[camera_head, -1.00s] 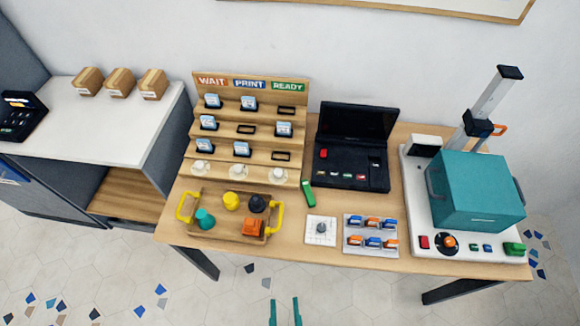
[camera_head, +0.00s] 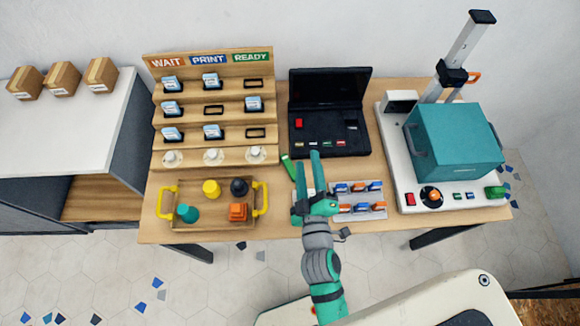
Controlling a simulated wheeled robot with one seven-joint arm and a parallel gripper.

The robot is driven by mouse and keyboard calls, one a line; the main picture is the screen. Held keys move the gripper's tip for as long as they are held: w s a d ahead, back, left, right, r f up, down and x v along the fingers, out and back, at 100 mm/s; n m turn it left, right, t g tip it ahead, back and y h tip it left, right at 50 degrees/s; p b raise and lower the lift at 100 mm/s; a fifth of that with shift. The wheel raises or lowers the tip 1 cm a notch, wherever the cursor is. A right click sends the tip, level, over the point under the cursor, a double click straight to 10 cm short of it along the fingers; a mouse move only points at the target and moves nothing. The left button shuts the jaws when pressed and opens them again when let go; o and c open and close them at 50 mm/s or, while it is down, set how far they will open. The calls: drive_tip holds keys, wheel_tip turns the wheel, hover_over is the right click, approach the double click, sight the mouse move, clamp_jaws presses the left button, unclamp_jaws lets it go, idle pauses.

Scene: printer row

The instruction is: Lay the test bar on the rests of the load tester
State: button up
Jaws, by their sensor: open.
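A small green bar (camera_head: 288,167), which may be the test bar, lies on the wooden table between the stepped rack and the black case. My gripper (camera_head: 308,160) is open, its two teal fingers pointing away from me just right of the green bar. Nothing shows between the fingers. I cannot tell for sure which device is the load tester. A machine with a white base (camera_head: 392,150), a tall column and a teal box (camera_head: 455,143) stands at the right of the table. No rests can be made out. My gripper largely hides a small white plate.
A wooden tray (camera_head: 215,228) with yellow handles holds several coloured pieces. The stepped rack (camera_head: 205,140) stands behind it. An open black case (camera_head: 330,115) is at the back. A pale tray (camera_head: 375,211) of orange and blue pieces lies right of my gripper.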

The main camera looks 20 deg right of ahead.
drive_tip(key=w+d+r+m+g+h, duration=0.1)
drive_tip(key=w+d+r+h, duration=0.3)
drive_tip(key=d+r, duration=0.3)
drive_tip(key=w+d+r+m+g+h, duration=0.1)
drive_tip(key=w+d+r+g+h, duration=0.1)
drive_tip(key=w+d+r+h, duration=0.55)
drive_tip(key=s+d+r+m+g, duration=0.1)
drive_tip(key=s+d+m+g, duration=0.25)
drive_tip(key=d, duration=0.35)
drive_tip(key=m+g+y, duration=0.1)
drive_tip(key=g+y, duration=0.9)
drive_tip(key=y, duration=0.6)
hover_over(290, 166)
wheel_tip(290, 166, down, 21)
drive_tip(key=shift+s+f, duration=0.1)
drive_tip(key=shift+f, duration=3.3)
